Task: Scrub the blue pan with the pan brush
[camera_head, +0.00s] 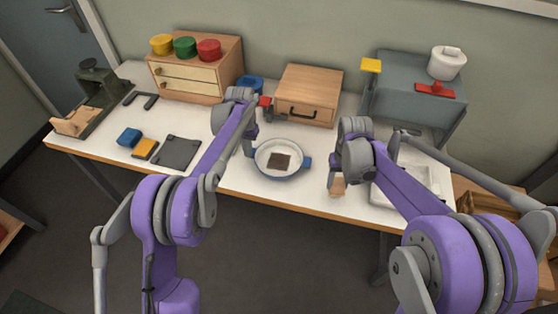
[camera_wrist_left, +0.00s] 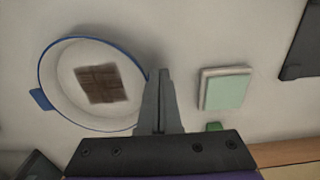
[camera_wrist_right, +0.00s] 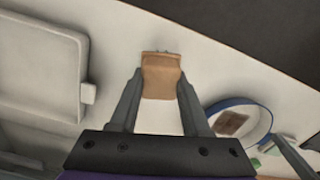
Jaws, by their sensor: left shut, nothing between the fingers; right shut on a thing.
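The blue pan (camera_head: 262,170) sits on the white table in front of the left gripper, with a dark brown square patch (camera_head: 279,161) on its white floor. The pan (camera_wrist_left: 45,75) also shows in the left wrist view. My left gripper (camera_head: 248,147) is shut and empty, its fingertips beside the pan's rim; whether they touch it I cannot tell. My right gripper (camera_wrist_right: 160,85) is shut on a tan wooden block, seemingly the pan brush (camera_wrist_right: 161,78), to the right of the pan. Small dark tufts show at the block's far edge. The brush (camera_head: 337,187) is near the table's front edge.
A pale green-topped block (camera_wrist_left: 225,90) lies beside the pan. A white tray (camera_wrist_right: 45,65) is right of the brush. A wooden drawer box (camera_head: 310,85) stands behind the pan. A dark grey mat (camera_head: 177,152) lies left, near blue (camera_head: 129,137) and yellow (camera_head: 146,149) blocks.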

